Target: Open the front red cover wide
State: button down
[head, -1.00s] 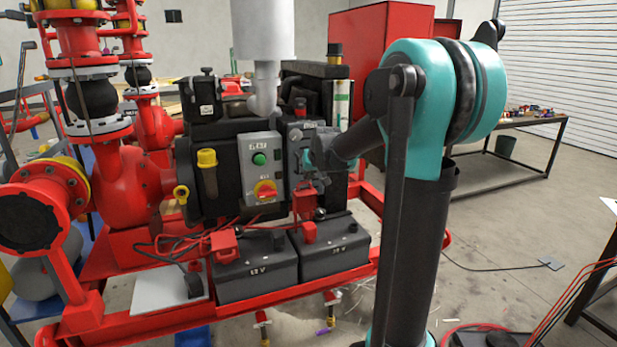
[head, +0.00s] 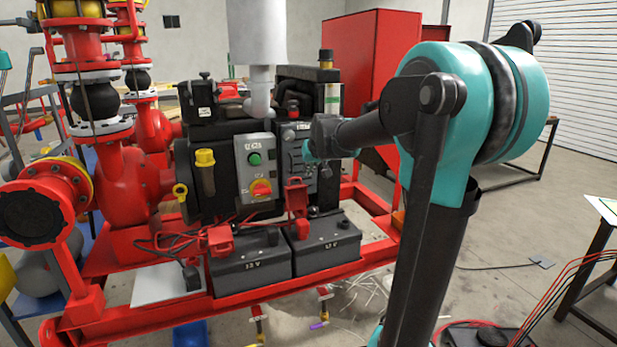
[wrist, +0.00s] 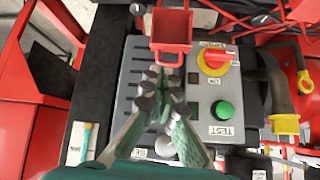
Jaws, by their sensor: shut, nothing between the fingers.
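The front red cover (head: 296,194) is a small hollow box at the lower end of a grey slotted panel on the black engine block. In the wrist view, turned upside down, the cover (wrist: 172,32) is at top centre with its hollow inside showing. How far it is swung open is hard to tell. My gripper (wrist: 157,88) is shut and empty over the slotted panel, with its tips just short of the cover and apart from it. In the head view my gripper (head: 310,153) is in front of the panel, above the cover, partly hidden by its own wrist.
A grey control box (head: 256,170) with a green button and red-yellow knob stands left of the slotted panel. Two black batteries (head: 250,268) with red terminal caps and cables sit below. Red piping (head: 125,185) is at left.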

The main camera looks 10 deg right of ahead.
jog(key=s+d+f+g, duration=0.1)
jog(key=s+d+f, duration=0.1)
jog(key=s+f, duration=0.8)
jog(key=s+d+f+g+h, duration=0.15)
jog(key=s+f, duration=0.45)
jog(key=s, duration=0.7)
jog(key=s+d+f+g, duration=0.1)
jog(key=s+f+g, duration=0.1)
jog(key=s+f, duration=0.8)
jog(key=w+a+r+m+t, duration=0.1)
jog(key=w+a+r+t, duration=0.1)
jog(key=w+r, duration=0.9)
jog(key=w+a+r+m+t, duration=0.15)
jog(key=w+r, duration=0.55)
jog(key=w, duration=0.7)
jog(key=w+a+r+m+t, duration=0.1)
jog(key=w+a+r, duration=0.1)
jog(key=w+r, duration=0.9)
jog(key=shift+y, duration=0.25)
jog(key=x, duration=1.2)
jog(key=shift+w+a, duration=0.1)
jog(key=shift+w, duration=0.15)
jog(key=shift+s+t, duration=0.1)
jog(key=shift+t, duration=0.2)
jog(key=s, duration=0.1)
jog(key=s+d+t, duration=0.1)
jog(key=s, duration=0.1)
jog(key=shift+s, duration=0.25)
